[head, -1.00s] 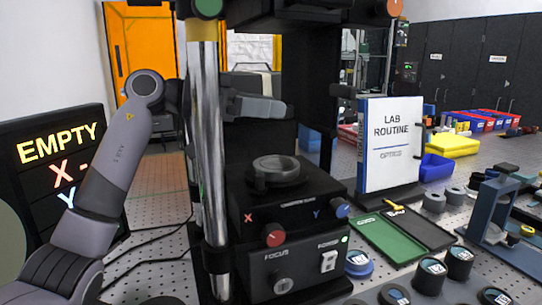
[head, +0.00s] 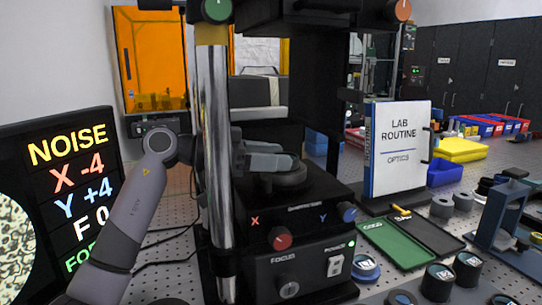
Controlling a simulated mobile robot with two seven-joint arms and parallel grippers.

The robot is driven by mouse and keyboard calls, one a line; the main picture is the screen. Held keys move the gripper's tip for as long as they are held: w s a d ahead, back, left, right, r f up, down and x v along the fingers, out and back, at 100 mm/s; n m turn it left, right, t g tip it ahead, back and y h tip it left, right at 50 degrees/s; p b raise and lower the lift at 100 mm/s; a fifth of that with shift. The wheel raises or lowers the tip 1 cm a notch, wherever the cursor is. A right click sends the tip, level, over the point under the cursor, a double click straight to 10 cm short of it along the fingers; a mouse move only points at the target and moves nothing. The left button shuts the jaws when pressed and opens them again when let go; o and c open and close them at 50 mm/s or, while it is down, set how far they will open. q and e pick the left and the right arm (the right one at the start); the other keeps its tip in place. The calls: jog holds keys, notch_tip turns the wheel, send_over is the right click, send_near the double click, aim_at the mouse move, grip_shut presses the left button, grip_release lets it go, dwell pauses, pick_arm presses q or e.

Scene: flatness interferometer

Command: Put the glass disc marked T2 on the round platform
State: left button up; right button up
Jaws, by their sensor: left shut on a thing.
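The round platform (head: 268,188) is a dark ringed seat on top of the black instrument, in the middle of the head view. My left arm reaches in behind the chrome post, and my left gripper (head: 288,162) is low over the platform. It is shut on a dark-rimmed round piece, taken as the glass disc (head: 285,179), at platform level. The fingers hide part of it and no T2 mark can be read. I cannot tell whether it rests fully on the seat. My right gripper is not in view.
The screen (head: 70,180) at left reads NOISE, X -4, Y +4, F 0. The chrome post (head: 214,150) stands in front of my left arm. Several dark round pieces with labels (head: 467,266) stand at lower right. A green tray (head: 395,243) lies beside the instrument.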

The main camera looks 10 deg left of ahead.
pick_arm(q)
jog(key=o, duration=1.1)
jog(key=shift+f, duration=0.1)
jog(key=shift+c, duration=0.2)
jog(key=shift+a, duration=0.1)
jog(key=b+v, duration=0.1)
jog(key=v, duration=0.5)
jog(key=shift+a, duration=0.1)
jog(key=shift+s+a+r, duration=0.25)
jog(key=shift+s+a, duration=0.1)
jog(key=shift+a, duration=0.15)
